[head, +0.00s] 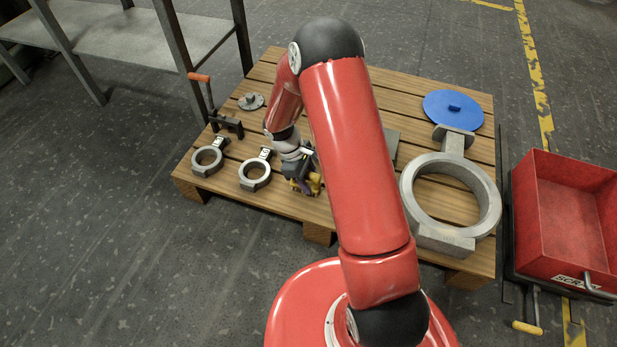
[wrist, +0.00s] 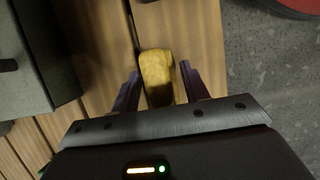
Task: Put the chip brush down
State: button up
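The chip brush (wrist: 156,70) shows as a yellow block in the wrist view, over the wooden pallet boards. In the head view a small yellow part of it (head: 313,183) shows beside my gripper, near the pallet's front edge. My gripper (wrist: 159,72) has its two purple fingers on either side of the brush, with a narrow gap on both sides, so it looks open around it. In the head view my gripper (head: 303,185) is low over the pallet. The bristles cannot be made out.
The pallet (head: 275,208) carries two small ring castings (head: 208,160) (head: 255,174), a large ring casting (head: 409,190), a blue disc (head: 437,99), a grey flange (head: 251,101) and an orange-handled tool (head: 225,122). A red scrap bin (head: 530,215) stands at right.

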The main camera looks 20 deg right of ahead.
jog(key=p+v, duration=0.2)
jog(key=v, duration=1)
jog(key=shift+d+r+p, duration=0.15)
jog(key=shift+p, duration=0.2)
jog(key=s+d+r+m+t+y, duration=0.1)
jog(key=s+r+m+t, duration=0.15)
jog(key=r, duration=0.85)
jog(key=s+d+r+m+t+y, duration=0.1)
jog(key=s+r+m+t, duration=0.2)
jog(key=s+r, duration=0.4)
jog(key=s+d+r+m+t+y, duration=0.1)
jog(key=s+r+m+t, duration=0.2)
jog(key=s, duration=1.2)
notch_tip(320, 180, up, 5)
jog(key=shift+r+m+y, duration=0.2)
jog(key=shift+m+y, duration=0.2)
jog(key=shift+m, duration=0.75)
notch_tip(320, 180, up, 9)
jog(key=p, duration=0.8)
jog(key=shift+p, duration=0.35)
